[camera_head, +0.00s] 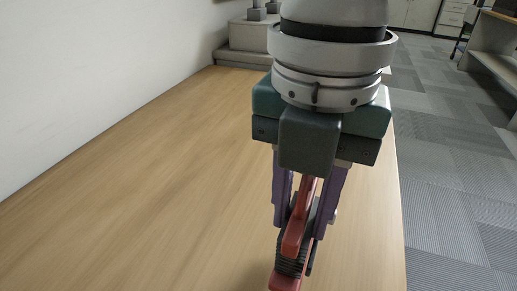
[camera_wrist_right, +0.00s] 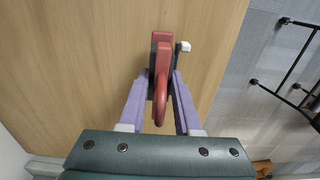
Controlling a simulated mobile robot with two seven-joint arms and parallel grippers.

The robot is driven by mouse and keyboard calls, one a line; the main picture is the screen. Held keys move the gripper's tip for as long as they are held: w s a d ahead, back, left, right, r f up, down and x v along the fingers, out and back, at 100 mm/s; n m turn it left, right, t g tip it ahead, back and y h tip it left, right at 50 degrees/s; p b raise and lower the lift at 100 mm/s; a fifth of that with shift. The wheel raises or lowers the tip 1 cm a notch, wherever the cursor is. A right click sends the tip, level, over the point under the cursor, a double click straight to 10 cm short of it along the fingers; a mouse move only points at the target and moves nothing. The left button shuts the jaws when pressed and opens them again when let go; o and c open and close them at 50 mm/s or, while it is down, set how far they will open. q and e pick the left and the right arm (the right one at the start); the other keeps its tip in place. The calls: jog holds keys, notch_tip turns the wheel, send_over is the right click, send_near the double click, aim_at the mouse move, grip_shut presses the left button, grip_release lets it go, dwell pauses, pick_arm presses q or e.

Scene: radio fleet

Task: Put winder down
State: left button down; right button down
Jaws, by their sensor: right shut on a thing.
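The winder (camera_head: 294,238) is a red piece with black ribbed sides. My right gripper (camera_head: 304,222) is shut on it, with a purple finger on each side, above the wooden table (camera_head: 130,190). In the right wrist view the winder (camera_wrist_right: 161,70) sits between the fingertips of the right gripper (camera_wrist_right: 161,85), with a red curved part toward the palm and a small white knob at its far right. I cannot tell whether its lower end touches the table. My left gripper is not in view.
The table top left of the gripper is bare, bounded by a white wall (camera_head: 90,70). The table's right edge is close to the gripper, with grey carpet (camera_head: 450,180) beyond. A grey stepped block (camera_head: 245,42) stands at the far end. A dark metal frame (camera_wrist_right: 292,75) stands off the table.

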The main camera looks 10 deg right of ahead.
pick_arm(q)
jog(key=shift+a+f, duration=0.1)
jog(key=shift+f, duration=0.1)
pick_arm(e)
notch_tip(320, 180, down, 2)
jog(key=shift+f, duration=0.2)
pick_arm(q)
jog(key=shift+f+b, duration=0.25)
jog(key=shift+b, duration=0.05)
pick_arm(e)
jog(key=shift+f, duration=0.25)
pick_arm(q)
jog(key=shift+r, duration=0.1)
pick_arm(e)
jog(key=c, duration=0.6)
grip_release()
jog(key=shift+r, duration=0.1)
pick_arm(q)
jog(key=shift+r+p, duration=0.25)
jog(key=shift+p, duration=0.1)
pick_arm(e)
jog(key=shift+r, duration=0.55)
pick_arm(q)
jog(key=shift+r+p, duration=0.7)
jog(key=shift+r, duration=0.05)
pick_arm(e)
notch_tip(320, 180, up, 11)
jog(key=shift+r, duration=0.15)
